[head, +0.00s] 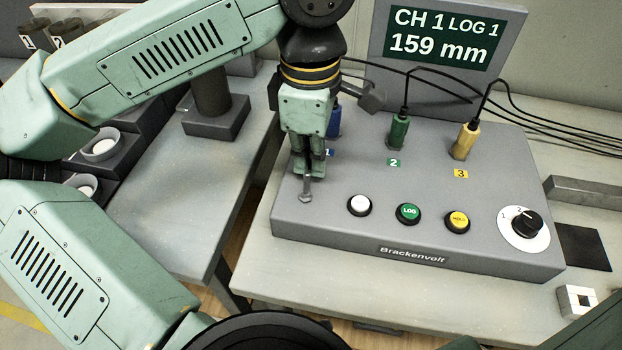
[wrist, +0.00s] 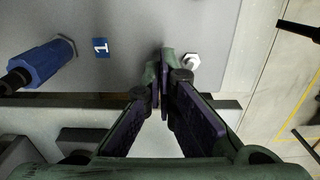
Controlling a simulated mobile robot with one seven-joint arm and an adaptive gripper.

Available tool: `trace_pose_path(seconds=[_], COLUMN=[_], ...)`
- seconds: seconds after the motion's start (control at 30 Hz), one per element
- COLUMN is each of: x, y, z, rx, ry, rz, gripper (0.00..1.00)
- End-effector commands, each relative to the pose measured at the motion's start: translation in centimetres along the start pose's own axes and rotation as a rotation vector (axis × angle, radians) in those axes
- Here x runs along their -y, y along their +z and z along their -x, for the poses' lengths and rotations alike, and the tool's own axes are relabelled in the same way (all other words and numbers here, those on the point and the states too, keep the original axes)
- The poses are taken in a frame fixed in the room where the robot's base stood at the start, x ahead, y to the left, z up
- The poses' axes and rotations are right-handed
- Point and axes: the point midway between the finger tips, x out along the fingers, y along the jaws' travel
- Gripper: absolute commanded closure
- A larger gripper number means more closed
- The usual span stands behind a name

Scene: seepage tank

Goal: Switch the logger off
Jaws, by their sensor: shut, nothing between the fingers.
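The logger (head: 330,220) is a grey sloped box marked Brackenvolt, with a row of buttons: white (head: 359,205), green marked LOG (head: 408,213) and yellow marked HOLD (head: 457,221). A black rotary knob (head: 527,222) on a white dial is at the right. The display (head: 441,36) reads CH 1, LOG 1, 159 mm. My gripper (head: 306,198) is shut and empty, pointing down over the left end of the panel, left of the white button. Contact with the panel cannot be told.
Blue (wrist: 38,62), green (head: 399,131) and yellow (head: 465,140) cable plugs stand behind the buttons, with black cables running right. A dark post (head: 212,115) stands on the left bench. A small white block (head: 577,300) lies at the right front.

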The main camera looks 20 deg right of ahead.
Motion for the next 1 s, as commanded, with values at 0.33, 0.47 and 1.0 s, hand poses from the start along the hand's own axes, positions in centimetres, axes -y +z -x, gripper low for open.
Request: trace_pose_path(seconds=[0.33, 0.47, 1.0], x=[1.1, 1.4, 3.0], y=[0.0, 0.0, 0.0], z=[0.0, 0.0, 0.0], rx=[0.0, 0.0, 0.0], ry=[0.0, 0.0, -0.002], rz=[0.0, 0.0, -0.001], gripper=[1.0, 1.0, 1.0])
